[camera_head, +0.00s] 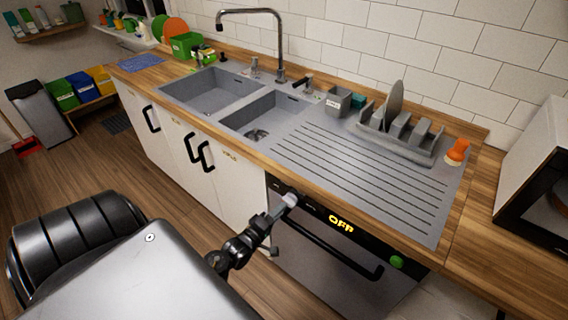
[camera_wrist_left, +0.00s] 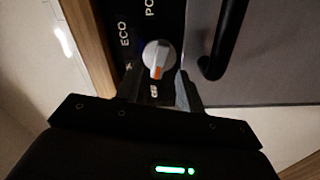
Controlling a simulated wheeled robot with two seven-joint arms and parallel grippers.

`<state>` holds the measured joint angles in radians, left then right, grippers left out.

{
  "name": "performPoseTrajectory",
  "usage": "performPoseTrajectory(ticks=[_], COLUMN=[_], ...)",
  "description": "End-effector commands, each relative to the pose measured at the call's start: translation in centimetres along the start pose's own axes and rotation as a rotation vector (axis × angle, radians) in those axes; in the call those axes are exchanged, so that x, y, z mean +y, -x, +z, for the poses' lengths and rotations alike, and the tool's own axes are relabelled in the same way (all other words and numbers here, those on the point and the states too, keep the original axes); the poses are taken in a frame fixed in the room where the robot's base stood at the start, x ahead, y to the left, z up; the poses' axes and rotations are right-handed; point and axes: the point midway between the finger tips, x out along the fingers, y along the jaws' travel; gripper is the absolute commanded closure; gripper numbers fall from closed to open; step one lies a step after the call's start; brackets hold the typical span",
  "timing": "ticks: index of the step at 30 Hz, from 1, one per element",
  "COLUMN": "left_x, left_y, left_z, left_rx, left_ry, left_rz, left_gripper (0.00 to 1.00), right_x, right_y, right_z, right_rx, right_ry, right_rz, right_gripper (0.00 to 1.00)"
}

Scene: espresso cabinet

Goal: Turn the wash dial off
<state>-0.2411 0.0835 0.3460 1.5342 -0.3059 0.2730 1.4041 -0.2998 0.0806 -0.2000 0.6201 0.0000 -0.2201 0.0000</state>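The wash dial (camera_wrist_left: 158,55) is a round white knob with an orange mark, on the dishwasher's black panel (camera_head: 372,239). In the left wrist view the orange mark points down toward a small label, too blurred to read surely; "ECO" shows at the upper left. The panel's display (camera_head: 341,224) reads "OFF" in yellow. My left gripper (camera_wrist_left: 158,82) is open, its fingers apart at the near side of the dial, one toward each side. I cannot tell whether they touch it. In the head view the left gripper (camera_head: 284,207) is at the panel's left end. My right gripper is out of view.
The dishwasher's black handle (camera_head: 325,248) runs just below the panel, close to my left gripper. A green button (camera_head: 397,262) is at the panel's right end. The wooden counter edge (camera_head: 250,166) and sink drainer (camera_head: 350,180) lie above.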

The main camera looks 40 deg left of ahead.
Motion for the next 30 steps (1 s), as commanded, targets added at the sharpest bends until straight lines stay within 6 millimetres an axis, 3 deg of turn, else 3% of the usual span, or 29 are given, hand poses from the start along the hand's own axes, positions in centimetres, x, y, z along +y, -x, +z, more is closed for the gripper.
performPoseTrajectory(ticks=[6,12,30], left_x=[-0.2,-0.1,0.0], left_y=[4.5,6.7,7.2], left_z=[0.1,0.1,0.0], left_rx=[0.0,0.0,0.0], left_ry=[0.0,0.001,0.001], left_rz=[-0.002,0.001,0.001], left_gripper=[0.62,0.62,0.62], right_x=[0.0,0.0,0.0], right_y=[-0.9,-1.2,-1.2], right_z=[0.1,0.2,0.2], right_rx=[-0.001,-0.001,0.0], right_ry=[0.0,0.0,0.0], right_rz=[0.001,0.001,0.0], right_gripper=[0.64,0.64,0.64])
